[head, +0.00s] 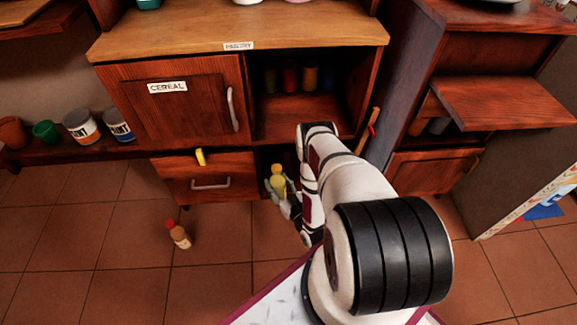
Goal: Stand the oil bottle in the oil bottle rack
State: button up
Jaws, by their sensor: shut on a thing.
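A yellow bottle (278,180), which looks like the oil bottle, is roughly upright in front of the open lower compartment of the cabinet. My gripper (283,194) is shut on it, with grey fingers around its lower part. My arm hides the right side of that compartment. I cannot make out the oil bottle rack for sure. Dark bottle-like things (290,79) stand in a row at the back of the open upper compartment, and their holder, if any, is too dark to tell.
Paint cans (81,125) and pots line a low shelf. The left floor is otherwise clear.

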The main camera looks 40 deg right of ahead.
jog(key=w+d+b, duration=0.6)
jog(key=w+d, duration=0.4)
jog(key=w, duration=0.5)
notch_tip(320, 180, down, 7)
jog(key=b, duration=0.4)
jog(key=shift+w+d+b, duration=0.3)
jog(key=shift+w+b, duration=0.05)
jog(key=shift+b, duration=0.05)
jog(key=o, duration=1.6)
jog(key=s+p, duration=0.1)
jog(key=s, duration=0.3)
jog(key=s+a+p, duration=0.1)
jog(key=s+p, duration=0.1)
jog(key=s, duration=0.2)
jog(key=s+a+p, duration=0.1)
jog(key=s+p, duration=0.1)
jog(key=s, duration=0.2)
